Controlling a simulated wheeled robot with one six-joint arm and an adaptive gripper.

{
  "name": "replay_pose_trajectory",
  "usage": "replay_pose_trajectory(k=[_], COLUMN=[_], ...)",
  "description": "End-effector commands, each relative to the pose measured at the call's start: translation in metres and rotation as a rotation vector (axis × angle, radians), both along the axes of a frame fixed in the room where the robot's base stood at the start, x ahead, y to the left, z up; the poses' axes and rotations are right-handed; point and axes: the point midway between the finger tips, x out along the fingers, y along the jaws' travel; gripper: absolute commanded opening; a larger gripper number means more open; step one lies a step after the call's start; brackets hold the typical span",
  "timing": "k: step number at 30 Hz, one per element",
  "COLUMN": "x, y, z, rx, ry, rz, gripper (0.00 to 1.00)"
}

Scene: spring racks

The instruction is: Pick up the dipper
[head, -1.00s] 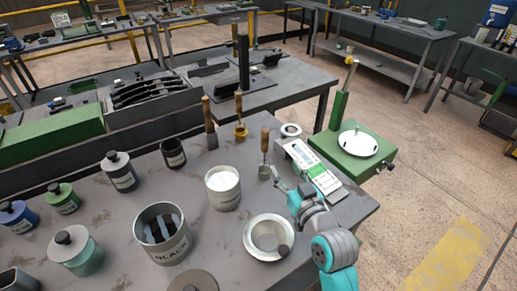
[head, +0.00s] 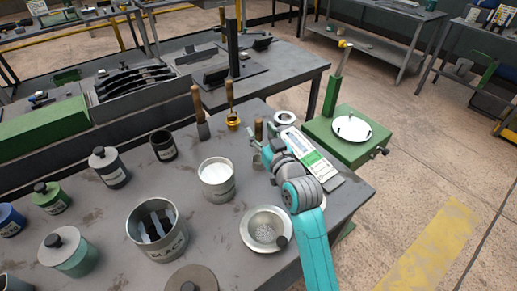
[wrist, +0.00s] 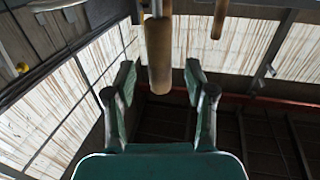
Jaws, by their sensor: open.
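A dipper (head: 258,129) with an upright wooden handle and a small metal cup stands on the grey bench. Its lower part is largely hidden behind my gripper (head: 262,152) in the head view. In the wrist view, the wooden handle (wrist: 158,50) hangs into the gap between the fingers of my gripper (wrist: 159,78). The fingers are open, one on each side, with gaps to the handle. A second wooden-handled tool with a yellow cup (head: 233,121) stands behind it, and a flat scraper (head: 201,112) is to its left.
A label-bearing device (head: 314,158) lies close to the right of my gripper. A white-filled can (head: 217,181) and a pale bowl (head: 251,236) stand nearer. A small ring-shaped dish (head: 284,118) is just behind. Several cans crowd the bench's left.

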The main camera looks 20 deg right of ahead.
Motion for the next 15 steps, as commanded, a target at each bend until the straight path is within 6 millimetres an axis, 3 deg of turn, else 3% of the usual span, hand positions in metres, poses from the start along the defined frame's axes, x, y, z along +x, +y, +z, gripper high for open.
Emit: replay_pose_trajectory(k=[6,13,14,15], x=[0.021,0.023,0.023,0.023], y=[0.002,0.002,0.002,0.002], z=[0.0,0.0,0.0,0.0], rx=[0.0,0.0,0.0,0.0], ry=[0.0,0.001,0.001,0.001], rz=[0.0,0.0,0.0,0.0], gripper=[0.55,0.55,0.52,0.42])
